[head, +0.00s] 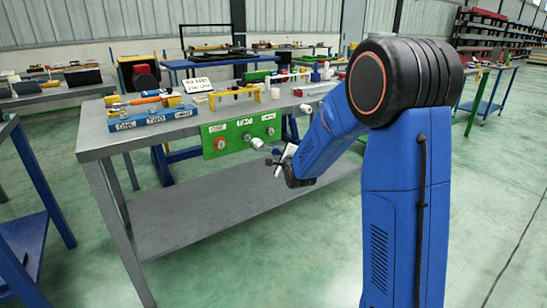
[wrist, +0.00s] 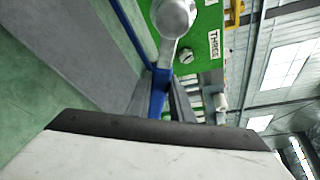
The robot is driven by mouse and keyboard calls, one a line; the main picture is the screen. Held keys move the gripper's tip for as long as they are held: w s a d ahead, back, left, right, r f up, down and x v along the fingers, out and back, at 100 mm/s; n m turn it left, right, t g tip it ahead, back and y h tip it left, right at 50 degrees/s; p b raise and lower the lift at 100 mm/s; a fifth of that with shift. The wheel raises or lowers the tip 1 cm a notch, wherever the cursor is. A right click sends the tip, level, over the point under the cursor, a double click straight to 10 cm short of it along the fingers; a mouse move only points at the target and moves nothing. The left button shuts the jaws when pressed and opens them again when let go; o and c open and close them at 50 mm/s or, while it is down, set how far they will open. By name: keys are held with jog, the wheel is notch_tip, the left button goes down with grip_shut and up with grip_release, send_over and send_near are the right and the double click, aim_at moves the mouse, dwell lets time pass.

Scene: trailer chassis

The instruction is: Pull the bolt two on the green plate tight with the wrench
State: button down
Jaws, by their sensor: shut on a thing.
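The green plate (head: 232,134) hangs on the front edge of the workbench, with bolts under labels ONE, TWO and THREE. Bolt one (head: 219,145) has a red ring around it. Bolt two (head: 246,137) is at the middle. Bolt three (head: 271,131) is at the right and also shows in the wrist view (wrist: 186,57). My gripper (head: 278,159) is shut on the silver wrench (head: 257,143), in front of the plate. The wrench's round head (wrist: 174,17) is just below and right of bolt two in the head view. I cannot tell whether they touch.
A blue holder (head: 155,127) with labelled slots and tools stands on the bench (head: 95,135) at the left. A sign (head: 198,85), a yellow stand (head: 235,95) and small items are behind the plate. A lower shelf (head: 220,215) lies beneath.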

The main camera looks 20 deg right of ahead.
jog(key=shift+s+d+r+n+h, duration=0.1)
jog(key=shift+d+r+n+h, duration=0.2)
jog(key=shift+d+r+n, duration=0.1)
jog(key=shift+f, duration=0.1)
jog(key=w+a, duration=0.2)
jog(key=w, duration=0.4)
jog(key=shift+w, duration=0.15)
dwell(0.5)
jog(key=shift+w+a, duration=0.25)
jog(key=shift+w, duration=0.45)
dwell(2.5)
jog(key=shift+a+f+m, duration=0.3)
jog(key=shift+f+m, duration=0.3)
jog(key=shift+m, duration=0.1)
jog(key=shift+s+f, duration=0.1)
dwell(0.3)
jog(key=shift+s+a+f+m+g+y, duration=0.1)
jog(key=shift+a+f+m+g+y, duration=0.35)
jog(key=shift+m, duration=0.25)
